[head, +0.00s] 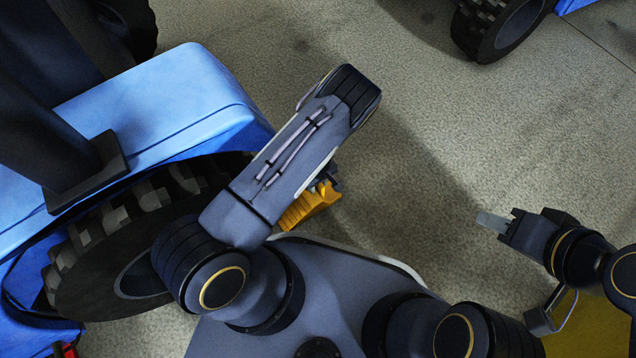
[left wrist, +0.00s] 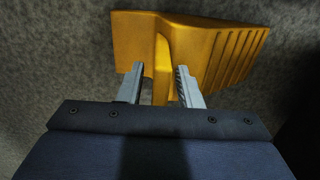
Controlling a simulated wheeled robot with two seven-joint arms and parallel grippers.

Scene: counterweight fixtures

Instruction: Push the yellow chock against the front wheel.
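The yellow chock (head: 310,208) lies on the floor, partly hidden behind my left forearm in the head view. A large black treaded wheel (head: 85,280) under the blue vehicle stands to its left; my arm hides whether the two touch. My left gripper (head: 326,184) is mostly hidden by the arm in the head view. In the left wrist view its fingers (left wrist: 160,85) are apart, on either side of a raised rib of the chock (left wrist: 210,48), with visible gaps beside the rib. My right gripper (head: 490,221) is away over bare floor, seen edge-on.
The blue vehicle body (head: 170,95) with a dark post fills the left side. Another wheel (head: 495,28) of a blue vehicle is at the top right. A yellow surface (head: 595,328) shows at bottom right. The floor (head: 430,130) between is clear.

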